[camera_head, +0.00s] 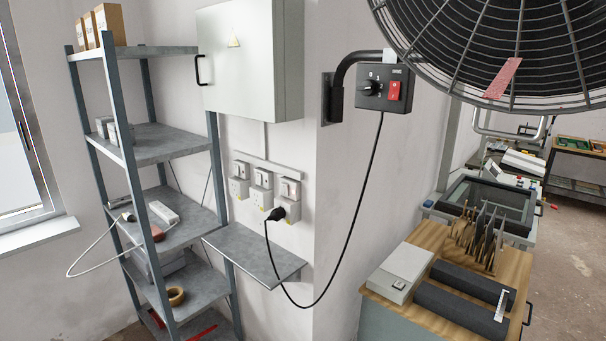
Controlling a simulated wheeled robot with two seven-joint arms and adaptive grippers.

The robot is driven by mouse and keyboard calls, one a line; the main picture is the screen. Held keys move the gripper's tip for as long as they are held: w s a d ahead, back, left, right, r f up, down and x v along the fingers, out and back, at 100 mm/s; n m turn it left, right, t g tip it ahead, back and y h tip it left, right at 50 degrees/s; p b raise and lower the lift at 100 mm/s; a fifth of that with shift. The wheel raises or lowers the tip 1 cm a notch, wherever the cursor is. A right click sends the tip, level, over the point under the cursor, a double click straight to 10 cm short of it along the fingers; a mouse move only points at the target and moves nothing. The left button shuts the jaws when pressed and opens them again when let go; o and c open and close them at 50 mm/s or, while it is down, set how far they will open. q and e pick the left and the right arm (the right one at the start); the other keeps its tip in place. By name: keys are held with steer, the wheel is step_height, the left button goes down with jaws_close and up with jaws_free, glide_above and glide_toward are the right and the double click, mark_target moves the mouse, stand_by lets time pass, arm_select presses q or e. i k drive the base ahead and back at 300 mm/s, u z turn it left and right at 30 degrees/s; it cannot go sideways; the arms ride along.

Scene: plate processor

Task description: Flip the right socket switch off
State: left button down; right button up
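Three white wall sockets with switches hang in a row on the wall below a grey cabinet. The left socket (238,187) and the middle socket (261,195) have nothing plugged in. The right socket (289,209) holds a black plug (276,214) at its lower part. The right socket switch (290,188) is on its upper part; its position is too small to tell. A black cable (341,265) runs from the plug up to a black control box (385,88) with a red switch. Neither of my grippers is in view.
A small grey wall shelf (250,255) juts out below the sockets. A metal rack (160,145) stands at the left. A grey cabinet (250,60) hangs above. A large fan (500,45) fills the upper right. A wooden-topped bench (450,285) stands at the lower right.

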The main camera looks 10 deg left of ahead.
mark_target(284, 186)
steer(key=i, duration=1.45)
steer(key=u, duration=0.1)
